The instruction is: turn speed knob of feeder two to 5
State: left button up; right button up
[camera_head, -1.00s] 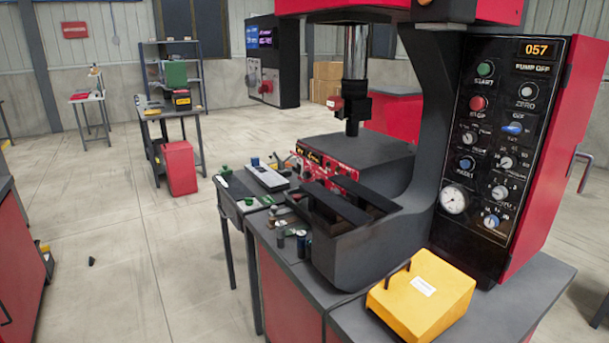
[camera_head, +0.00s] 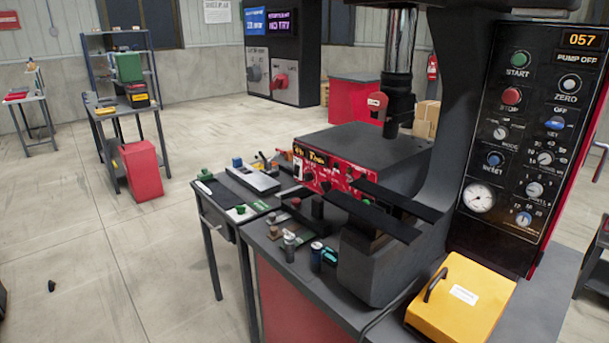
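No bowl feeder marked as two can be made out. A red control box (camera_head: 309,174) with a small display and several knobs sits behind the dark bars of a press; its labels and knob settings are too small to read. The press's black control panel (camera_head: 500,131) at the right has start and stop buttons, several rotary knobs, a round gauge and a display reading 057. Neither of my grippers is in view.
The press bench (camera_head: 262,242) carries a yellow box (camera_head: 461,318) and small parts. A side table (camera_head: 204,193) adjoins it. A red bin (camera_head: 143,172) stands by a shelf. Open concrete floor (camera_head: 90,255) lies at the left; a small dark object (camera_head: 51,286) is on it.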

aim_at(307, 177)
jog(key=i+j+z, duration=0.3)
jog(key=i+j, duration=0.2)
jog(key=j, duration=0.25)
jog(key=i+j+z, duration=0.15)
jog(key=j, duration=0.25)
jog(key=i+j+z, duration=0.15)
jog(key=j, duration=0.3)
jog(key=i+j+z, duration=0.15)
jog(key=j, duration=0.3)
jog(key=i+j+z, duration=0.15)
jog(key=j, duration=0.35)
jog(key=i+j+z, duration=0.15)
jog(key=j, duration=0.35)
jog(key=i+j+z, duration=0.15)
jog(key=j, duration=0.35)
